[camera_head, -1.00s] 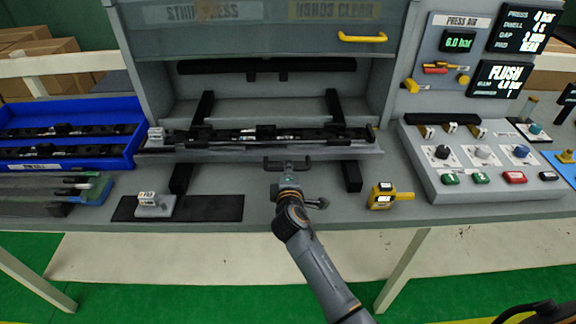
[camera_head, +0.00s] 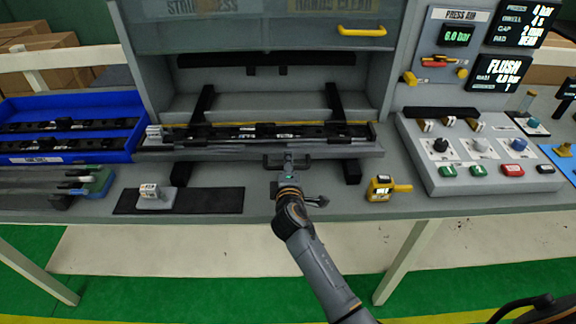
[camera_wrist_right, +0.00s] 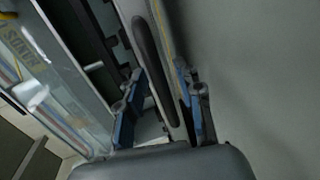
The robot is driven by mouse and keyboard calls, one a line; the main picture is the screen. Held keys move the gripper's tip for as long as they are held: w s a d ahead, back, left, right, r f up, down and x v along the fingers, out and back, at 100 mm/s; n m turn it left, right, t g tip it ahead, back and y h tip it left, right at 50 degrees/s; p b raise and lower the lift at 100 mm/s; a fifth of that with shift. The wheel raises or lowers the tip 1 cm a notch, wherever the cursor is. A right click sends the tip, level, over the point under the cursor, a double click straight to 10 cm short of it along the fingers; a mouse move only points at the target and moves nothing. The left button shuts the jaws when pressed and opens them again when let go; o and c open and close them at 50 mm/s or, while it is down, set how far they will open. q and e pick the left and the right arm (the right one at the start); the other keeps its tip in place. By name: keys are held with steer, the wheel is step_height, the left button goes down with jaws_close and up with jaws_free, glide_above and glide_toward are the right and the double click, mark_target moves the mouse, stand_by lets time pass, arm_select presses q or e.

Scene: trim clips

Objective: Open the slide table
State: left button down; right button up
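The slide table (camera_head: 365,152) is a grey shelf at the press opening, with a long dark trim strip (camera_head: 262,132) lying along it. Its front carries a black U-shaped handle (camera_head: 271,160), whose bar also shows in the right wrist view (camera_wrist_right: 149,55). My right gripper (camera_head: 288,166) is at this handle. My left gripper is out of view.
A yellow gauge (camera_head: 384,188) stands right of my right arm. A clip on a base (camera_head: 151,194) sits on a black mat at left. The blue bin (camera_head: 70,158) and the button panel (camera_head: 480,178) flank the opening. The guard with yellow handle (camera_head: 362,31) is raised above.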

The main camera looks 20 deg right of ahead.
steer(key=v, duration=1.2)
